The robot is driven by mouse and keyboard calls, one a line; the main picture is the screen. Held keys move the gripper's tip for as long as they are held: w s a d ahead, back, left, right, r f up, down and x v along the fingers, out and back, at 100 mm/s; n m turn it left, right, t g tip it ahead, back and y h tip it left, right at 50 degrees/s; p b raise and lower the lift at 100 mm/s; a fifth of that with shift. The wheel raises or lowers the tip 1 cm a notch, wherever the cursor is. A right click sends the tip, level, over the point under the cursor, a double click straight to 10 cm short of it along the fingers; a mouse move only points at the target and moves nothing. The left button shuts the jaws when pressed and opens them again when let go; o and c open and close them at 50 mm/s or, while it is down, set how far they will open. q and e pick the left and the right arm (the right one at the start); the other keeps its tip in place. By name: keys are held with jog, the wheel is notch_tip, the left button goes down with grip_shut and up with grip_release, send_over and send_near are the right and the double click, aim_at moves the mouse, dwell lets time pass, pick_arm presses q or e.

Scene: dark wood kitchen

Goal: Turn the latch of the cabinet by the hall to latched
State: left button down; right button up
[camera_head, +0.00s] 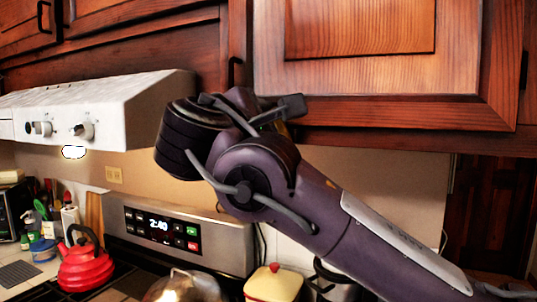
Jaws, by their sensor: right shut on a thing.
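The cabinet by the hall (380,75) is the wood wall cabinet at the upper right, with its door closed. My right arm comes in from the lower right, and my right gripper (262,108) is at the door's lower left corner. It is shut on the latch there. The wrist hides most of the fingers and the latch, so I cannot tell the latch's angle. My left gripper is not in view.
A black handle (235,73) is just left of the door. A white range hood (100,105) with knobs is at the left. Below are the stove panel (180,238), a red kettle (83,265) and a pot with a yellow-white lid (273,284).

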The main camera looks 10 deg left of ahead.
jog(key=m+b, duration=0.3)
jog(key=shift+d, duration=0.25)
jog(key=shift+s+d+r+m+b, duration=0.1)
jog(key=shift+d+r+m+b, duration=0.05)
jog(key=shift+m+b, duration=0.8)
jog(key=shift+m, duration=0.25)
jog(key=o, duration=1)
jog(key=shift+d, duration=0.1)
